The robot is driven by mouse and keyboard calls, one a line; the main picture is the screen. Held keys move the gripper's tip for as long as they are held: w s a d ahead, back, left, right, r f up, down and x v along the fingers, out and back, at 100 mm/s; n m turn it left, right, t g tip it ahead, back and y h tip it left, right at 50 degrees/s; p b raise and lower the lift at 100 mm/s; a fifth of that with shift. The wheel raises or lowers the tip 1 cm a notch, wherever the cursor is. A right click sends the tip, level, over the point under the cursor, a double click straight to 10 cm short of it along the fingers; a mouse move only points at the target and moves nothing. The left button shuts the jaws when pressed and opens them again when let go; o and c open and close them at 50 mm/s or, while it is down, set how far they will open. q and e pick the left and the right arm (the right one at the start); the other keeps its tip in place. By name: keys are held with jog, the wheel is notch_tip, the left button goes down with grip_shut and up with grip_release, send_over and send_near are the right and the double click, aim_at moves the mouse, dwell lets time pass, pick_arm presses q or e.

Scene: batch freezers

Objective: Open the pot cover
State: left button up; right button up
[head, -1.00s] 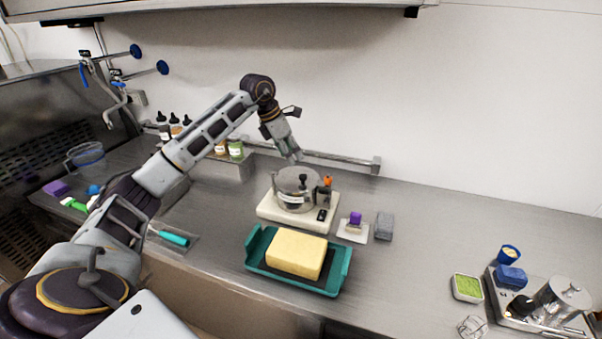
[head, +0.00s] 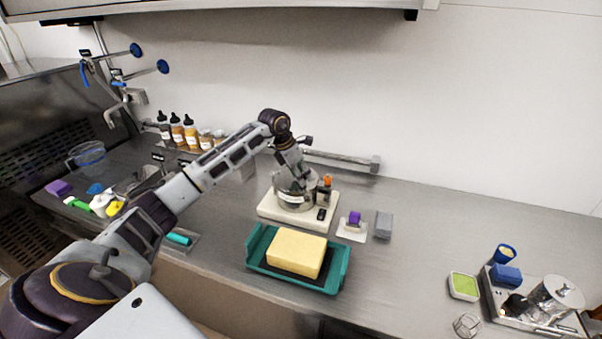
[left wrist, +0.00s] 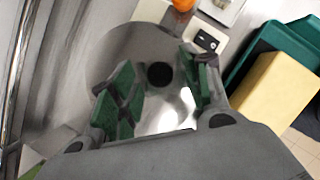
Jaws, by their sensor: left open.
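A steel pot (head: 293,200) stands on a white base (head: 266,211) near the middle of the counter. Its cover (left wrist: 140,48) is on it, with a dark round knob (left wrist: 159,75) at the middle. My left gripper (head: 302,178) is just above the cover. In the left wrist view, its green-padded fingers (left wrist: 160,88) are apart, one on each side of the knob. The knob looks clear of both pads. In the head view the gripper hides part of the cover and the knob. My right gripper is out of view.
An orange-topped item (head: 325,184) stands close at the pot's right. A teal tray (head: 338,276) with a yellow block (head: 297,252) lies in front. A purple item (head: 354,218) and a grey block (head: 384,225) are to the right. Bottles (head: 177,130) stand behind left.

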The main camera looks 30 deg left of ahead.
pick_arm(q)
jog(key=shift+c, duration=0.5)
grip_shut()
